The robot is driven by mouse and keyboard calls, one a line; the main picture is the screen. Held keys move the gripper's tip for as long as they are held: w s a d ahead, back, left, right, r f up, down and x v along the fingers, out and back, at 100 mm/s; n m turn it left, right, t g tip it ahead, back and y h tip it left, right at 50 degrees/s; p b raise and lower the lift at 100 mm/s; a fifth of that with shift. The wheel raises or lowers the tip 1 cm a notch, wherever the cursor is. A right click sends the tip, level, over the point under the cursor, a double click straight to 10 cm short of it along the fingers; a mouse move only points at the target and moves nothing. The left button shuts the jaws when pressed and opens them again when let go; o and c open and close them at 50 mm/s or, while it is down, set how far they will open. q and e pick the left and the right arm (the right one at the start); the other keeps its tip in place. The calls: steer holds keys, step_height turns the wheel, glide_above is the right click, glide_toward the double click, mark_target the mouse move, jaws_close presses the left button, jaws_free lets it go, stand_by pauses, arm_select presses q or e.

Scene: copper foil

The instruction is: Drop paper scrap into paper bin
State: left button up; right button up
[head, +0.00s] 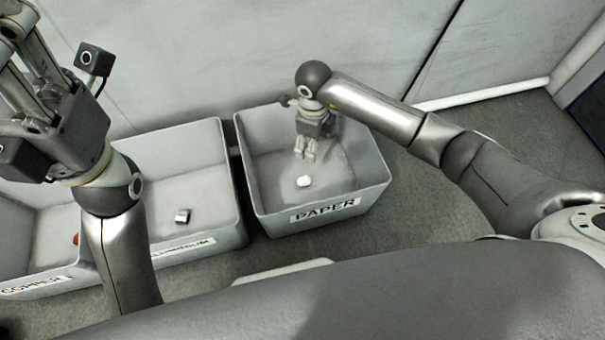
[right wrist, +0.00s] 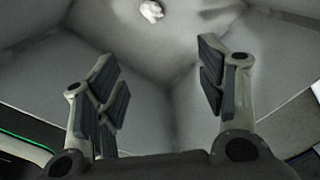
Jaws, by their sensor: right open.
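The paper bin (head: 368,192) is a grey open box labelled PAPER, right of the other bins in the head view. A white crumpled paper scrap (head: 304,181) lies on its floor, and it also shows at the top of the right wrist view (right wrist: 151,11). My right gripper (head: 305,155) points down inside the paper bin, above and behind the scrap. In the right wrist view its fingers (right wrist: 160,85) are spread with nothing between them. My left gripper (head: 15,50) is raised at the upper left, pointing up; its fingertips are cut off by the frame edge.
The aluminum bin (head: 222,155) stands left of the paper bin with a small metal piece (head: 183,216) inside. The copper bin (head: 40,268) is at the far left, partly hidden by my left arm. A wall (head: 230,50) stands behind the bins. Floor (head: 425,215) is clear at right.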

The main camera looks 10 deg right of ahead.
steer(key=shift+r, duration=0.15)
step_height(320, 180, up, 12)
steer(key=shift+s+a, duration=0.15)
steer(key=shift+s, duration=0.05)
stand_by(0.5)
